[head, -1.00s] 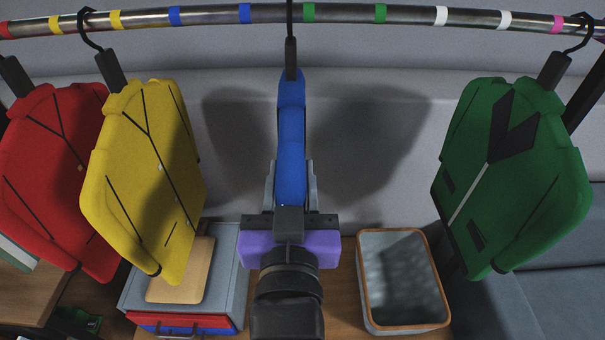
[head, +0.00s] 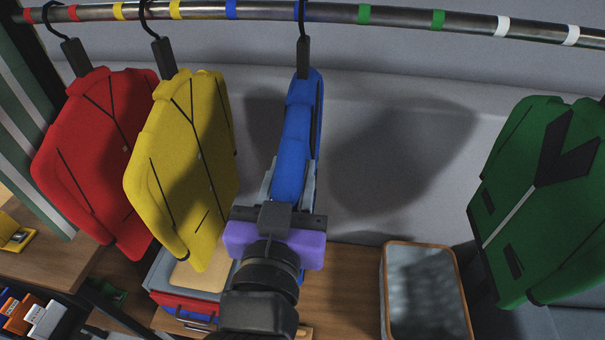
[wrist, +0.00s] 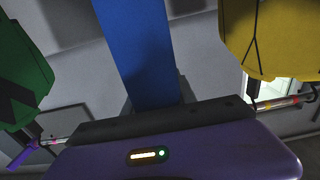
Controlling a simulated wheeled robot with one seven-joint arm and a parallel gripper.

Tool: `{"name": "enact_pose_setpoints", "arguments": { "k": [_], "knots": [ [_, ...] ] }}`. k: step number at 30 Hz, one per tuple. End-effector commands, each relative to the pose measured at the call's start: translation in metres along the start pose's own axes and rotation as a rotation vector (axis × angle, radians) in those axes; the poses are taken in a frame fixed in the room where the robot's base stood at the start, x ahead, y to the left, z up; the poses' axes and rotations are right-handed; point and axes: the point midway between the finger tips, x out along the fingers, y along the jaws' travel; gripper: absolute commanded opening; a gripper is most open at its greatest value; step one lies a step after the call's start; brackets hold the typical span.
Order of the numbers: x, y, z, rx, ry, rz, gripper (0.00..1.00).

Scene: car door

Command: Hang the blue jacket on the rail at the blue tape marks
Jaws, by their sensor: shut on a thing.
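The blue jacket (head: 296,135) hangs upright, seen nearly edge-on, from a black hanger (head: 303,57). My gripper (head: 287,192) is shut on the jacket's lower part. The jacket also fills the upper middle of the wrist view (wrist: 138,50). The metal rail (head: 400,17) crosses the top of the head view. It carries a left blue tape mark (head: 232,10) and a right blue tape mark (head: 297,11). The jacket's hook overlaps the right blue mark in the picture; I cannot tell whether it rests on the rail.
A yellow jacket (head: 185,150) and a red jacket (head: 95,150) hang left of the blue one. A green jacket (head: 540,200) hangs far right. Below are a wood-rimmed bin (head: 384,295) and a grey box (head: 160,268). The rail between the blue and green jackets is free.

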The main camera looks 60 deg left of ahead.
Motion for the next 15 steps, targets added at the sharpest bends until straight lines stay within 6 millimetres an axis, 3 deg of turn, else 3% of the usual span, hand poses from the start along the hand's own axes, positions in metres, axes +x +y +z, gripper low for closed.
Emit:
{"name": "enact_pose_setpoints", "arguments": {
  "k": [15],
  "knots": [
    [0.000,-0.028,-0.002,0.000,0.006,-0.002,0.00]
  ]
}}
